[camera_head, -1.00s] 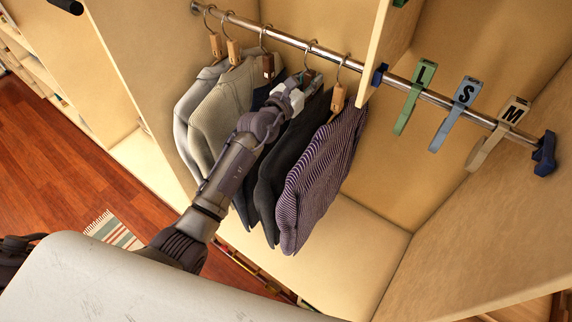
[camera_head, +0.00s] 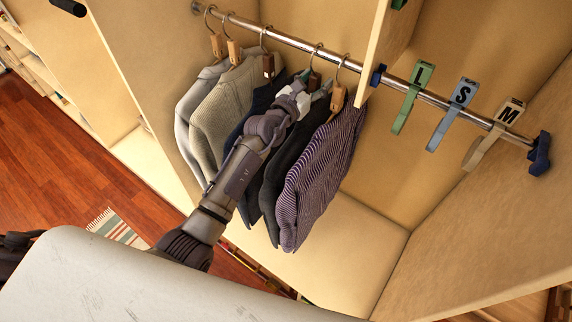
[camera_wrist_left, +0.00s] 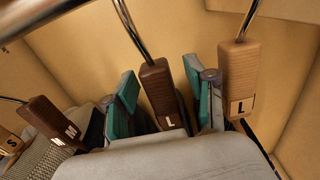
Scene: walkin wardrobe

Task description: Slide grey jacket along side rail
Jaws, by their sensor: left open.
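Several garments hang from the metal rail (camera_head: 300,44). The dark grey jacket (camera_head: 275,184) hangs second from the right of the group, partly behind my left arm. Its dark brown hanger block (camera_wrist_left: 162,95), marked L, stands between the two green-padded fingers of my left gripper (camera_head: 311,86) in the wrist view. The fingers are open, with visible gaps beside the block. Two lighter grey jackets, a pale one (camera_head: 188,121) and a grey-beige one (camera_head: 222,114), hang at the left end. My right gripper is not in view.
A purple striped garment (camera_head: 318,180) hangs right of the dark grey jacket, near the wooden divider (camera_head: 383,45). A navy garment (camera_head: 254,105) hangs on its left. Green (camera_head: 411,98), blue (camera_head: 450,115) and beige (camera_head: 493,136) size clips sit on the rail beyond the divider.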

